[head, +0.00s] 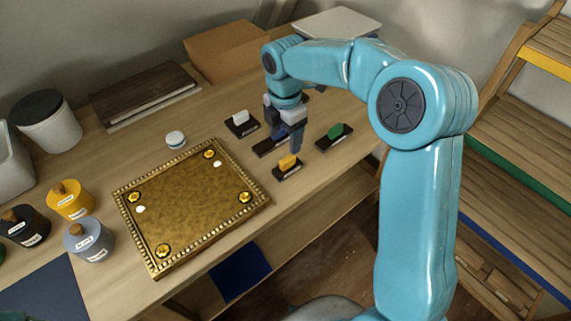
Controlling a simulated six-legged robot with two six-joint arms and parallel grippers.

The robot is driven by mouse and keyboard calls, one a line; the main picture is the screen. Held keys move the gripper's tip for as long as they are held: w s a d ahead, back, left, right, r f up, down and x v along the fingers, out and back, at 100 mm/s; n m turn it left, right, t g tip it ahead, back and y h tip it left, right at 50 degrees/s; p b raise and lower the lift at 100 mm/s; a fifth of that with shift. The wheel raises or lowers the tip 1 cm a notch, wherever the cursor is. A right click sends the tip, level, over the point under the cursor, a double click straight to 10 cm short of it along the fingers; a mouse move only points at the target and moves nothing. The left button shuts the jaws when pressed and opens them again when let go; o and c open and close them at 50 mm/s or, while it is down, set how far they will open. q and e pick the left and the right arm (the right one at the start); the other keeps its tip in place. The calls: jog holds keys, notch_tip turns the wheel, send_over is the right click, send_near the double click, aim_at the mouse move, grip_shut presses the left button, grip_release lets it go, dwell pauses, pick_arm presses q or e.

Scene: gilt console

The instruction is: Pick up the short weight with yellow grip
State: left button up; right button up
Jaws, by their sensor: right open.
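The short weight with yellow grip (288,163) stands on the wooden table near its front edge, a yellow block on a dark base. My right gripper (290,141) points down just behind and above it, open, with its fingers over the group of weights. It looks apart from the yellow grip, though the exact gap is hard to tell. Another dark base (268,147) lies partly hidden under the gripper. A weight with a white grip (240,119) stands to the left and one with a green grip (335,132) to the right. My left gripper does not show.
A gilt tray (200,240) with a beaded rim lies left of the weights. A small white round item (175,139) sits behind it. Yellow (72,203) and grey (88,242) jars stand at the left. A cardboard box (226,50) and dark boards (143,92) lie at the back.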

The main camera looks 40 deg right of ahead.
aim_at(288, 159)
jog(key=f, duration=0.4)
jog(key=shift+s+f, duration=0.2)
jog(key=shift+f, duration=0.15)
jog(key=f, duration=0.4)
jog(key=shift+s+d+f, duration=0.2)
jog(key=shift+s+f, duration=0.05)
jog(key=shift+f, duration=0.05)
jog(key=shift+w+f, duration=0.1)
jog(key=shift+f, duration=0.2)
jog(key=shift+r, duration=0.1)
jog(key=c, duration=1.3)
